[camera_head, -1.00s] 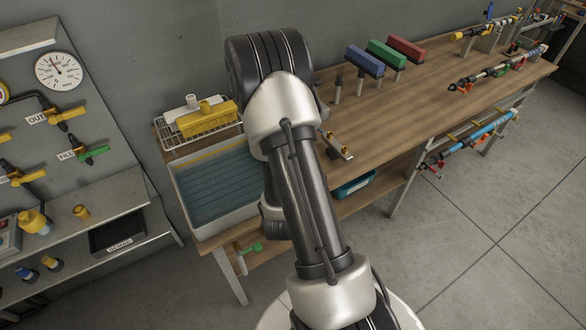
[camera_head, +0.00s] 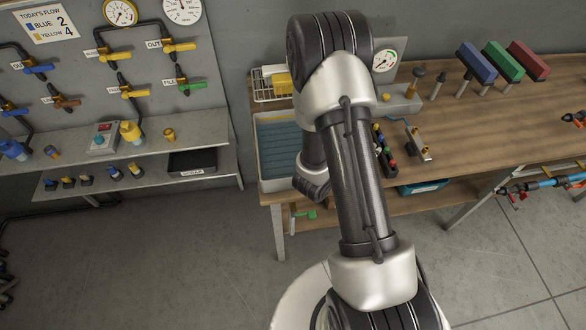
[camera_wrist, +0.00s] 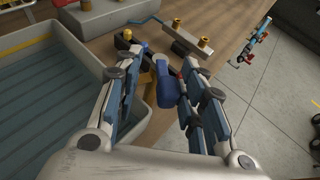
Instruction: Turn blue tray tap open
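In the wrist view, a blue tap handle (camera_wrist: 165,88) shows between my finger pads, close to the right finger; I cannot tell whether they touch. An orange-yellow part is just left of it. My gripper (camera_wrist: 158,68) is open, its two fingers apart around the blue part. Behind it is a dark holder (camera_wrist: 127,48) with small coloured parts, which also shows in the head view (camera_head: 389,162), partly behind my arm. In the head view my gripper is hidden by my arm. The blue part's lower end and mounting are hidden.
A grey-rimmed basin with a blue floor (camera_wrist: 40,100) lies left of my gripper. A metal block with brass fittings (camera_wrist: 185,40) lies beyond it. Blue, green and red blocks on posts (camera_head: 476,62) stand farther right. A wall panel with taps and gauges (camera_head: 120,60) is at left.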

